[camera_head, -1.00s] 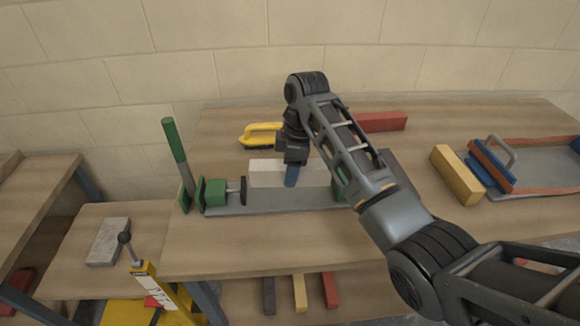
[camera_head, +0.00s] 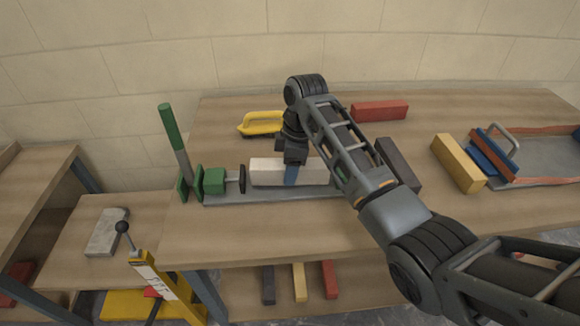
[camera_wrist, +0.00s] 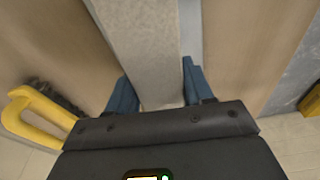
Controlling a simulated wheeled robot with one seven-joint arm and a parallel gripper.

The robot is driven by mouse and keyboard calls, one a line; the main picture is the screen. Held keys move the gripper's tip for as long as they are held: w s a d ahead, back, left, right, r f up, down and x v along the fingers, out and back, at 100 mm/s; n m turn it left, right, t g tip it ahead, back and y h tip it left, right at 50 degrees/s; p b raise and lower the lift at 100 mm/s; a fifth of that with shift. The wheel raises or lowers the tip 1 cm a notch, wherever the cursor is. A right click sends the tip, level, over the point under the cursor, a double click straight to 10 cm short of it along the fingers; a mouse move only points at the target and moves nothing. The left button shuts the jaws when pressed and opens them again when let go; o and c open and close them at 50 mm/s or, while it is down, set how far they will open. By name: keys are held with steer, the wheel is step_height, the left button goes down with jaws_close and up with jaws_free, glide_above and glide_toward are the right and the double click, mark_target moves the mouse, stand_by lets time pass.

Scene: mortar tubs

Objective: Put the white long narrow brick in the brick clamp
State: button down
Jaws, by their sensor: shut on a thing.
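The white long narrow brick (camera_head: 265,172) lies level, lengthwise along the grey base (camera_head: 230,197) of the brick clamp. My gripper (camera_head: 291,174) is shut on the brick near its middle, from above. In the wrist view the brick (camera_wrist: 145,40) runs between the two blue fingers (camera_wrist: 157,88). The clamp's green block (camera_head: 214,181) and dark jaw pad (camera_head: 242,179) stand just left of the brick's end. Its green-handled lever (camera_head: 174,132) is upright. I cannot tell whether the brick touches the base.
A yellow-handled brush (camera_head: 262,123) and a red brick (camera_head: 379,111) lie behind. A dark brick (camera_head: 399,165) and a yellow brick (camera_head: 458,163) lie right, near a blue-and-red clamp tool (camera_head: 493,158). The table front is clear.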

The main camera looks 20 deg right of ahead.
steer(key=shift+f, duration=0.35)
steer(key=c, duration=0.8)
jaws_free()
steer(key=o, duration=0.4)
steer(key=shift+o, duration=0.2)
steer(key=shift+f, duration=0.15)
steer(key=r, duration=0.4)
steer(key=d+r, duration=0.1)
steer(key=r, duration=0.2)
steer(key=shift+s+b, duration=0.15)
steer(key=shift+b, duration=0.25)
steer(key=shift+s+r, duration=0.1)
steer(key=shift+r, duration=0.35)
